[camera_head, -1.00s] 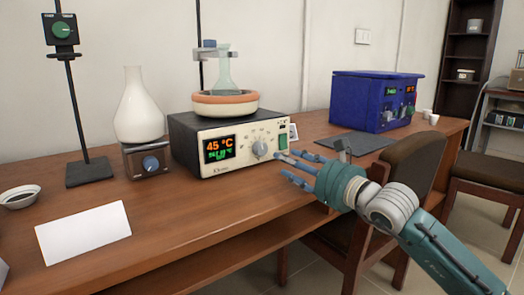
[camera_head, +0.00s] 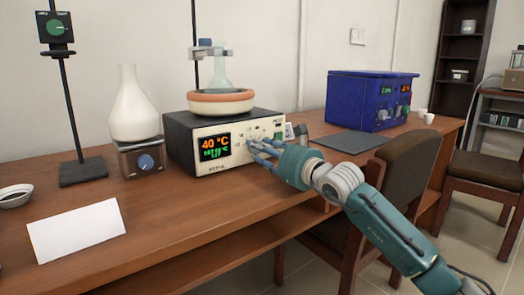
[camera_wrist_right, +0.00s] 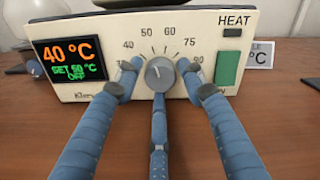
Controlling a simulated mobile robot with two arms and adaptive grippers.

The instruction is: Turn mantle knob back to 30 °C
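The heating mantle's control box (camera_head: 188,150) has a cream front panel, and an orange mantle bowl (camera_head: 221,102) holding a glass flask (camera_head: 222,72) sits on it. Its display (camera_wrist_right: 70,63) reads 40 °C in orange, with green lines below that look like SET 60 °C and OFF. The grey knob (camera_wrist_right: 159,74) sits in a numbered dial. My right gripper (camera_head: 257,150) is at the panel. In the right wrist view its blue fingers (camera_wrist_right: 158,80) stand left, right and below the knob, spread, with small gaps at the sides. My left gripper is not in view.
A green switch (camera_wrist_right: 228,68) is right of the dial, close to the right finger. A small stirrer (camera_head: 142,160) with a white flask (camera_head: 133,105) stands to the left. A blue device (camera_head: 355,100) stands at the right. A chair (camera_head: 405,175) is beside the table.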

